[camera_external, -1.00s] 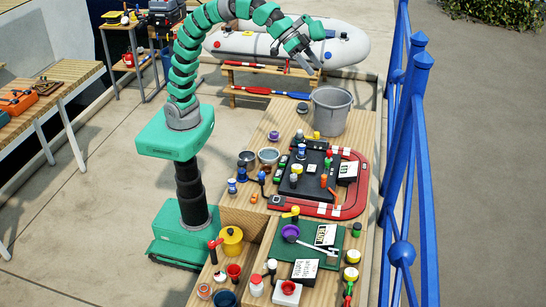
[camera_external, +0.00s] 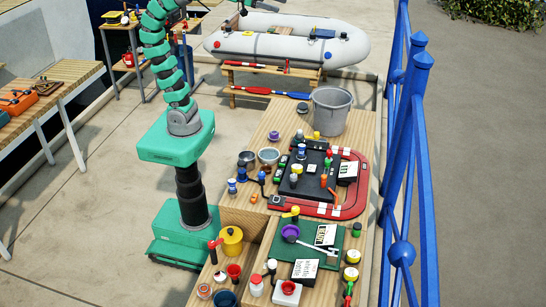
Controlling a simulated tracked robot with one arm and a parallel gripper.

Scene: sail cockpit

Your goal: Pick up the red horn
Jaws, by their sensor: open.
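Several small red things stand on the near end of the wooden bench, and I cannot tell for sure which is the horn. One is a red cup-shaped or flared piece (camera_external: 234,270). Another is a round red piece on a white base (camera_external: 288,288). A red-topped white container (camera_external: 256,285) stands between them. A red-handled upright thing (camera_external: 213,245) is beside the yellow pot. My arm rises from its base left of the bench and leaves the picture at the top.
The bench (camera_external: 262,135) is crowded with small items. A grey bucket (camera_external: 331,113) stands at its far end, and a red-rimmed black tray (camera_external: 345,209) lies mid-bench. A blue railing (camera_external: 418,120) runs along the right. Paved floor (camera_external: 90,190) on the left is clear.

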